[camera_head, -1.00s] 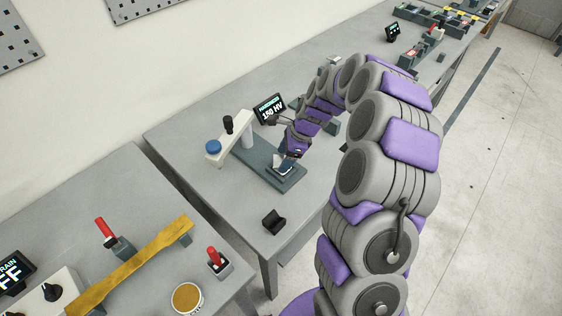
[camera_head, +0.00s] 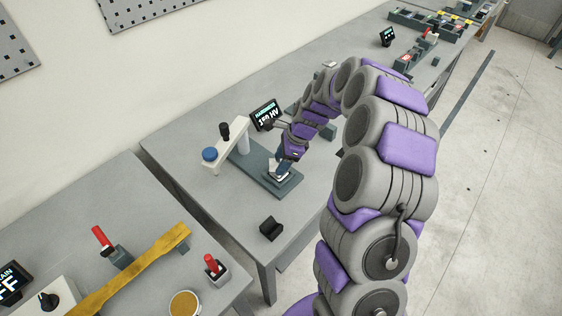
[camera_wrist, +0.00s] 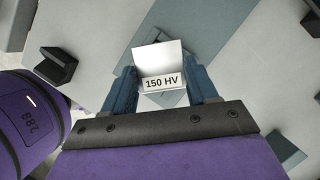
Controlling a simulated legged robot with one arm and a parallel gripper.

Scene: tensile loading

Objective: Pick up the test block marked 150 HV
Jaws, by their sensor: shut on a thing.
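The test block marked 150 HV (camera_wrist: 158,62) is a pale block with a black-on-white label, seen in the wrist view between the two blue fingers of my gripper (camera_wrist: 160,88). My gripper is shut on it, with a finger at each side. In the head view my gripper (camera_head: 281,168) points down at the right end of the hardness tester's grey-green base (camera_head: 254,168). The block is mostly hidden there by the fingers. I cannot tell whether it still touches the base.
The tester's white arm (camera_head: 226,156) with a blue knob stands left of my gripper. A small display (camera_head: 265,115) reading 150 HV is behind. A black V-shaped block (camera_head: 271,228) sits near the table's front edge. Bare table lies between it and the tester.

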